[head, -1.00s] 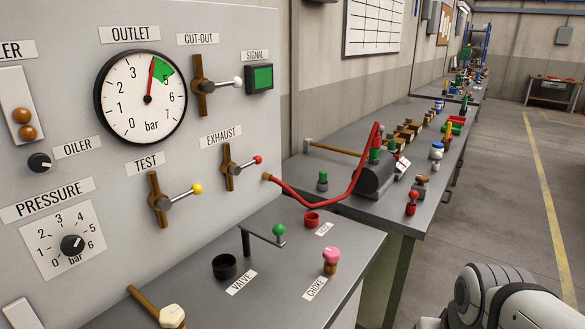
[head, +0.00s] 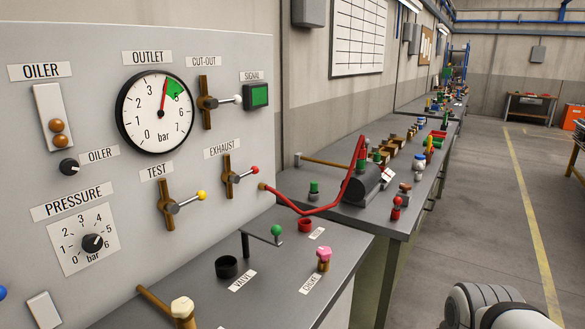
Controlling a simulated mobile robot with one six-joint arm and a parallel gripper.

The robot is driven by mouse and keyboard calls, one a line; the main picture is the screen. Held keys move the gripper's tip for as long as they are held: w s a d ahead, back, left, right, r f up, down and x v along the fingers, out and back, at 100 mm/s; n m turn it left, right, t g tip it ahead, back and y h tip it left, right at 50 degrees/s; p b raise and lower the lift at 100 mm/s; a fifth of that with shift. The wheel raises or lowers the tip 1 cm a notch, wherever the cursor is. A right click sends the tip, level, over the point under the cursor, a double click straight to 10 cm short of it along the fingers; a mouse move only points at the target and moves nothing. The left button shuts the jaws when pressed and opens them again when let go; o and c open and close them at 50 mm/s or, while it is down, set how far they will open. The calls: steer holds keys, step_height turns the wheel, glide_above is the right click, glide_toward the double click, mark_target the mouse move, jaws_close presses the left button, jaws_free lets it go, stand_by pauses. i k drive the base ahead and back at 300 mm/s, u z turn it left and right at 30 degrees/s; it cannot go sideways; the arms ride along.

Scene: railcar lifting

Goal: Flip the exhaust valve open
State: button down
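The exhaust valve (head: 229,178) is on the grey panel, right of the test valve and below the EXHAUST label (head: 221,148). It has a brass body standing upright and a short grey lever ending in a red knob (head: 255,170). The lever sticks out to the right, across the brass body. My gripper is not in view; a white and dark grey part of my arm (head: 490,306) shows at the bottom right, well away from the panel.
The test valve (head: 167,205) with a yellow knob and the cut-out valve (head: 207,102) with a white knob sit nearby. A red hose (head: 300,211) runs right from the panel. The bench (head: 300,262) below holds a green-knobbed lever and cups. Open floor lies right.

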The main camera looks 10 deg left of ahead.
mark_target(235, 178)
steer(key=z, duration=0.3)
steer(key=i, duration=1.15)
steer(key=u, duration=0.45)
